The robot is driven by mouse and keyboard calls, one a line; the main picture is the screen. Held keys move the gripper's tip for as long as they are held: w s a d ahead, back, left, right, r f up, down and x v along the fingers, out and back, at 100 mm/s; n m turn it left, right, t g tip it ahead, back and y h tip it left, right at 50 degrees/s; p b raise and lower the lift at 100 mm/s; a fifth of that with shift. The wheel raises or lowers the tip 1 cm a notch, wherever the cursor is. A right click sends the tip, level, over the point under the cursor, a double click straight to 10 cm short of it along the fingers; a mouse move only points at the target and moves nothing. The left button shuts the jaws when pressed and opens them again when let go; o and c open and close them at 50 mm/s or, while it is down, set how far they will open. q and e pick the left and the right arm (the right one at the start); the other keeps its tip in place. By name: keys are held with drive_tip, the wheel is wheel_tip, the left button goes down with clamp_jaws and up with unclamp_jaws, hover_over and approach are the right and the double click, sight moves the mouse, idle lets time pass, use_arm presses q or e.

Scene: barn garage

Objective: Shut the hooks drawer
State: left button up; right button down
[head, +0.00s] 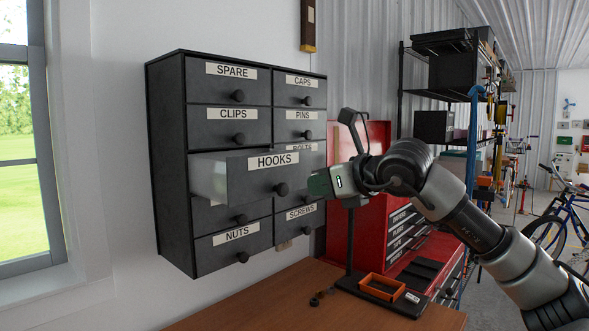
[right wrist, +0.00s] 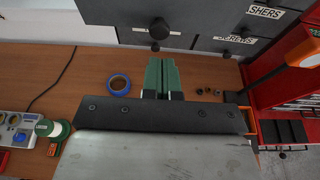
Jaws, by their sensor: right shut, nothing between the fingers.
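The dark grey hooks drawer (head: 250,180) is pulled out of the wall cabinet, with its pale translucent side showing at the left. Its round black knob (head: 281,189) faces out. In the right wrist view, a dark drawer front with a black knob (right wrist: 160,29) is at the top; its label is not readable. My right gripper (head: 320,184) is just right of the knob in the head view, with a small gap in the picture. Its green fingers (right wrist: 161,76) are together and hold nothing. My left gripper is not in view.
The black cabinet (head: 170,160) has several other labelled drawers, which look shut; the open drawer partly hides some. Below is a wooden bench (head: 250,300) with an orange tray (head: 381,287) and blue tape (right wrist: 118,84). A red tool chest (head: 370,220) stands right of the cabinet.

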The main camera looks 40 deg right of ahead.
sight(285, 186)
drive_tip(key=w+p, duration=0.2)
drive_tip(key=w, duration=0.1)
drive_tip(key=w+p, duration=0.1)
drive_tip(key=w, duration=0.1)
drive_tip(key=shift+a+f+p, duration=0.15)
drive_tip(key=shift+a+p, duration=0.1)
drive_tip(key=shift+p, duration=0.1)
drive_tip(key=shift+w+f+p, duration=0.2)
drive_tip(key=shift+w+p, duration=0.1)
drive_tip(key=shift+w, duration=0.35)
